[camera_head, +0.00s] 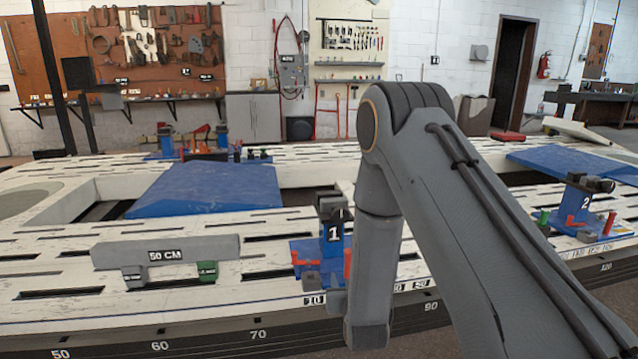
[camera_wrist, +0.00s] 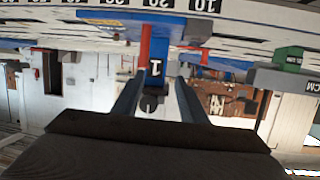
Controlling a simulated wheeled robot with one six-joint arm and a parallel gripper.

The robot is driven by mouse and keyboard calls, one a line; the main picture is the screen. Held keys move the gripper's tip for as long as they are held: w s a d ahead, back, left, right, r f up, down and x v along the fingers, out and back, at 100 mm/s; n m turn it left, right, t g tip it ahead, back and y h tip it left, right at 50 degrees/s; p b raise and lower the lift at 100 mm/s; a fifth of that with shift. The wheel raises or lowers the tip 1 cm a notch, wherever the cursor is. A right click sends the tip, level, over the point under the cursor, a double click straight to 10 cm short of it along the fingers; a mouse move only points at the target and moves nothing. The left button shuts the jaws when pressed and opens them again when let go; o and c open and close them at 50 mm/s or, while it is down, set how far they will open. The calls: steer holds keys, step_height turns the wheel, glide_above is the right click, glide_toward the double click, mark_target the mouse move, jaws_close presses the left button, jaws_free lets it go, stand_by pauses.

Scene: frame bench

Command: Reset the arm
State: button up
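My arm (camera_head: 455,190) reaches down from the right of the head view, bent at the elbow; its forearm hangs in front of the frame bench (camera_head: 60,305). My gripper (camera_wrist: 159,78) shows in the wrist view, which is upside down. Its two fingers are apart, with nothing seen gripped between them. The blue clamp marked 1 (camera_head: 332,240) lies beyond and between the fingers in the wrist view (camera_wrist: 156,68); whether they touch it cannot be told. In the head view the fingers are mostly hidden by my arm.
A grey bar marked 50 CM (camera_head: 167,252) stands on the bench left of clamp 1. Clamp 2 (camera_head: 575,205) stands at the right. Blue panels (camera_head: 210,188) lie within the bench. More tools stand at its far edge (camera_head: 195,140). A pegboard (camera_head: 120,50) hangs behind.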

steer(key=s+a+r+n+g, duration=0.1)
steer(key=s+a+r+g, duration=0.1)
steer(key=s+r+g, duration=0.65)
steer(key=s+a+r+n+g, duration=0.15)
steer(key=s+r, duration=0.45)
steer(key=s, duration=0.7)
steer(key=s+d+r+g+p, duration=0.1)
steer(key=s+d+r+g, duration=0.15)
steer(key=s, duration=0.75)
steer(key=s+d+r+g, duration=0.2)
steer(key=s+r, duration=0.2)
steer(key=s, duration=0.5)
steer(key=d+r+m+h+p, duration=0.1)
steer(key=d+r+m+p, duration=0.2)
steer(key=d+r+p, duration=0.8)
steer(key=r+p, duration=0.1)
steer(key=p, duration=0.8)
